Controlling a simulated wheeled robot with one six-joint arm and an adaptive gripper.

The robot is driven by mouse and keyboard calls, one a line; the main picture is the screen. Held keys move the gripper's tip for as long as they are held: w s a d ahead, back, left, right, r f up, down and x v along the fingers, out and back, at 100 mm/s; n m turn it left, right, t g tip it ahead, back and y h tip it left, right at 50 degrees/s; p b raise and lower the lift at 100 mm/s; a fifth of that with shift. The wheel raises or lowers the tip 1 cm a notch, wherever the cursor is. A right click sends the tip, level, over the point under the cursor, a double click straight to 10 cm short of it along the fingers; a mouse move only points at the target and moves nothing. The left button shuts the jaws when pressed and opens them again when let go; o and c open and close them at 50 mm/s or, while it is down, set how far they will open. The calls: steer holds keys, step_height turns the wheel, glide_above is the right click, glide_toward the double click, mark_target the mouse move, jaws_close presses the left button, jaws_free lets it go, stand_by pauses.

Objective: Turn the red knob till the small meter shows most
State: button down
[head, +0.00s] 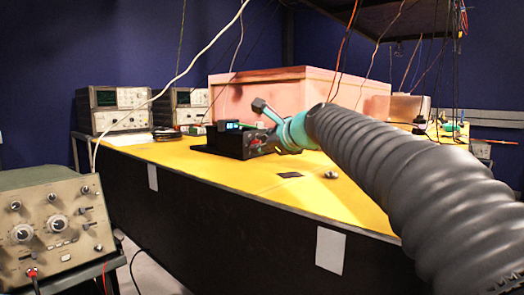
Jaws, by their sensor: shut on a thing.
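A low black box (228,145) sits on the yellow tabletop. A small lit blue display (232,125), apparently the small meter, stands on its top; its reading is too small to make out. A small red spot, apparently the red knob (256,143), shows on the box's right part. My gripper (268,141) is at that part of the box, at the end of my teal and grey arm. It is shut on the knob, though the fingertips are small, dark and partly hidden by my wrist.
A pink foam block enclosure (262,94) stands just behind the box. Instruments (118,108) line the back left, and a grey-green knobbed unit (55,225) is at the front left. Cables hang from above. The yellow tabletop (225,172) is mostly clear in front of the box.

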steer(key=shift+s+f+n+t+b, duration=0.1)
steer(key=shift+f+n+t+b, duration=0.1)
steer(key=shift+n+t+b, duration=0.55)
steer(key=shift+r+n+g+b, duration=0.1)
steer(key=shift+n+g+b, duration=0.15)
steer(key=shift+b, duration=0.05)
steer(key=c, duration=1)
jaws_free()
steer(key=shift+a, duration=0.1)
steer(key=shift+o, duration=0.2)
steer(key=v, duration=1)
steer(key=shift+s+d+r, duration=0.1)
steer(key=shift+s+d, duration=0.1)
steer(key=shift+s, duration=0.1)
steer(key=shift+s+d+r, duration=0.1)
steer(key=shift+s+d, duration=0.2)
steer(key=shift+s, duration=0.2)
steer(key=shift+s, duration=0.1)
